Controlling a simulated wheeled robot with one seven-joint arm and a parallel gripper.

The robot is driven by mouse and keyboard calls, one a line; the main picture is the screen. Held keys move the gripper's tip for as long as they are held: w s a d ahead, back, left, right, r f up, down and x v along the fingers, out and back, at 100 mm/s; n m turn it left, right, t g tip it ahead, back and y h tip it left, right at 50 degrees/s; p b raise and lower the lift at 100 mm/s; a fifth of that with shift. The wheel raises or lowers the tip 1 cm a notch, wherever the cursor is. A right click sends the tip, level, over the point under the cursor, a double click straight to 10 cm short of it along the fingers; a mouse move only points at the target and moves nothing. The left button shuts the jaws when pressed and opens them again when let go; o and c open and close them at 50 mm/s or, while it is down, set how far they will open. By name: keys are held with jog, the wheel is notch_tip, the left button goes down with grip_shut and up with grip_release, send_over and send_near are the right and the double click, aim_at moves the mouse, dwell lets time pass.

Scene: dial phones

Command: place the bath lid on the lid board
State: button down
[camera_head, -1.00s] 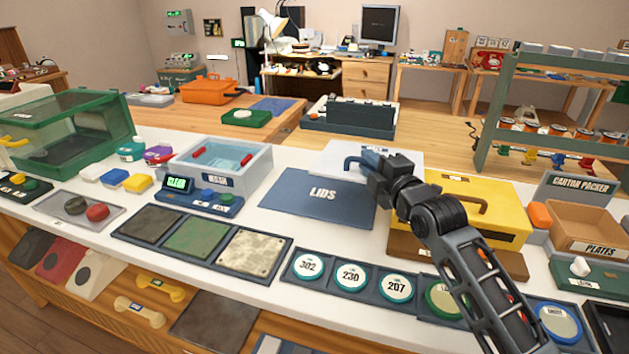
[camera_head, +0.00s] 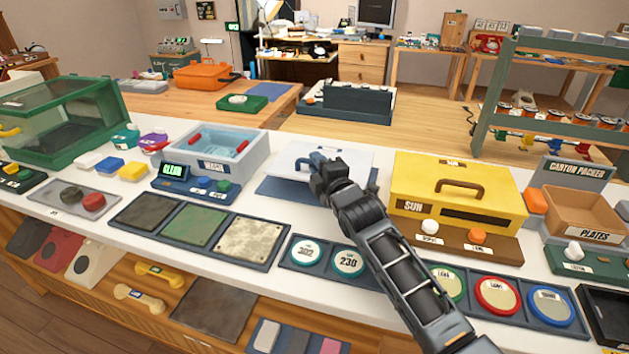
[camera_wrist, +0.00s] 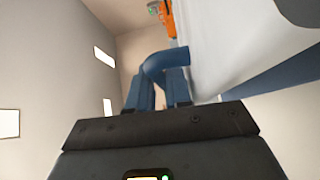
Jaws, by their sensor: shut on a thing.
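The bath lid is a white slab (camera_head: 348,158) with a blue handle (camera_head: 303,160). My gripper (camera_head: 318,166) is shut on that handle and holds the lid over the dark blue lid board (camera_head: 283,189). The lid covers much of the board, whose left and front parts still show. I cannot tell whether the lid touches the board. In the wrist view the blue handle (camera_wrist: 166,68) is between the fingers, beside the white lid surface (camera_wrist: 235,38). My arm hides the lid's front right part.
The open bath (camera_head: 208,158) stands close on the left, with its control box (camera_head: 192,183) in front. A yellow box marked SUN (camera_head: 458,195) stands close on the right. Round plates (camera_head: 306,252) sit in a row of trays in front.

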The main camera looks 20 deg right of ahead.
jog(key=shift+w+a+f, duration=0.15)
jog(key=shift+w+a, duration=0.1)
jog(key=shift+a, duration=0.05)
jog(key=shift+f, duration=2)
jog(key=c, duration=1.1)
grip_release()
jog(key=shift+o, duration=0.2)
jog(key=shift+s, duration=0.1)
